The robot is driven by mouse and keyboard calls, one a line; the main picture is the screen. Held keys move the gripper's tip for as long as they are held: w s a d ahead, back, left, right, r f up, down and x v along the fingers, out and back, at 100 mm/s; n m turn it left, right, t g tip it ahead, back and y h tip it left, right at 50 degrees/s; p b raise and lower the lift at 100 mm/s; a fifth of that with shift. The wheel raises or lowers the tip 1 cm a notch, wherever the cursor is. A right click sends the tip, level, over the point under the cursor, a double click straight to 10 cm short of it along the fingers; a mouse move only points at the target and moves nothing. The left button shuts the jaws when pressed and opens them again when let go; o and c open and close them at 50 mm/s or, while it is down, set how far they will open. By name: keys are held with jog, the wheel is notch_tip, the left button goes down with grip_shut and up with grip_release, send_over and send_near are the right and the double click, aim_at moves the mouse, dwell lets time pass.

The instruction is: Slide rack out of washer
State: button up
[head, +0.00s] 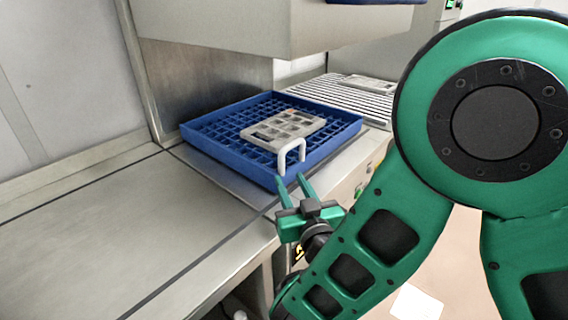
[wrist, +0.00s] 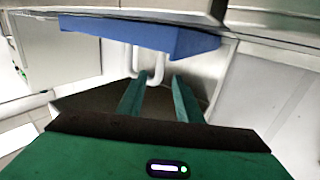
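The blue rack (head: 232,160) sits in the washer (head: 225,30) opening, under the raised hood, with a grey mould tray (head: 283,130) lying in it. A white U-shaped handle (head: 291,150) stands on the rack's front wall. My gripper (head: 292,182) is open, its two green fingers apart, just in front of and below the handle. In the wrist view, the rack's blue wall (wrist: 140,35) crosses the top and the white handle (wrist: 148,72) shows between and beyond the fingertips (wrist: 158,82). I cannot tell whether the fingers touch the handle.
A bare steel table (head: 110,230) extends to the left of the washer, with a dark seam beside it. A ribbed conveyor surface (head: 345,98) lies behind the rack on the right, carrying another grey tray (head: 370,82). A white sheet (head: 417,301) lies on the floor.

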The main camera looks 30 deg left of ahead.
aim_at(283, 164)
jog(key=shift+w+a+r, duration=0.2)
jog(key=shift+w+a, duration=0.15)
jog(key=shift+w, duration=0.25)
jog(key=shift+x, duration=4)
grip_shut()
